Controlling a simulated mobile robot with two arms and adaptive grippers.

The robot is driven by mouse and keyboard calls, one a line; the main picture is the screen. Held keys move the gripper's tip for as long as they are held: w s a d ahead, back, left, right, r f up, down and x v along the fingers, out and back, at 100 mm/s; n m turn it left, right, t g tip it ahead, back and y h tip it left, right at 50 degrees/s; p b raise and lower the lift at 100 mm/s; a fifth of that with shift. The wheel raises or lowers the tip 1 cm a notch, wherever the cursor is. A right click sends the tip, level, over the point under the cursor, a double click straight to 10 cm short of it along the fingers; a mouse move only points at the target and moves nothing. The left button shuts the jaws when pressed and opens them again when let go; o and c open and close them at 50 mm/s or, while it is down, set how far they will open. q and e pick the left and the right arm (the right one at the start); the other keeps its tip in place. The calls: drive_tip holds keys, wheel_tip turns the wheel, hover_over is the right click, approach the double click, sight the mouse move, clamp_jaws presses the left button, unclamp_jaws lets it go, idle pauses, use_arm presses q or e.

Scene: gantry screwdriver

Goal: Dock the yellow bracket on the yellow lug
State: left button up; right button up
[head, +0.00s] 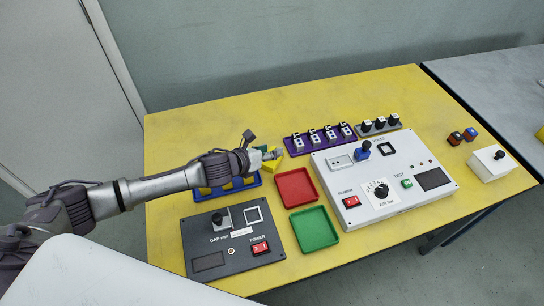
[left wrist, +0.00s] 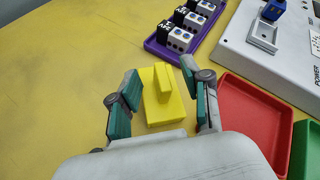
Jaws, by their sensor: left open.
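A yellow block with a raised upright fin (left wrist: 162,98) stands on the yellow table in the left wrist view. It looks like the bracket, though I cannot tell it from the lug for certain. It shows partly in the head view (head: 271,164), beyond the blue tray. My left gripper (head: 265,154) is open, with its two green-padded fingers (left wrist: 160,82) on either side of the block and visible gaps. Another yellow thing (head: 540,134) is cut off at the right edge of the head view; I cannot tell what it is. My right gripper is not in view.
The blue tray (head: 256,180) holding yellow pieces is partly under my left arm. Red (head: 296,188) and green (head: 314,229) trays lie to its right. A purple rack (head: 320,140), white test panel (head: 385,205) and dark gap panel (head: 207,262) surround them. The table's back left is clear.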

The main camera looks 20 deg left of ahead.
use_arm(q)
clamp_jaws()
drive_tip(key=shift+s, duration=0.1)
idle(0.3)
wheel_tip(320, 180, up, 4)
drive_tip(key=shift+f, duration=0.1)
drive_tip(key=s+d+r, duration=0.3)
drive_tip(key=d+r, duration=0.4)
drive_tip(key=d, duration=0.4)
drive_tip(key=s+a+r+n+t+y, duration=0.1)
drive_tip(key=s+a+r+n+y, duration=0.4)
drive_tip(key=s+a, duration=0.5)
wheel_tip(320, 180, up, 2)
drive_tip(key=a, duration=0.3)
drive_tip(key=shift+s+r, duration=0.1)
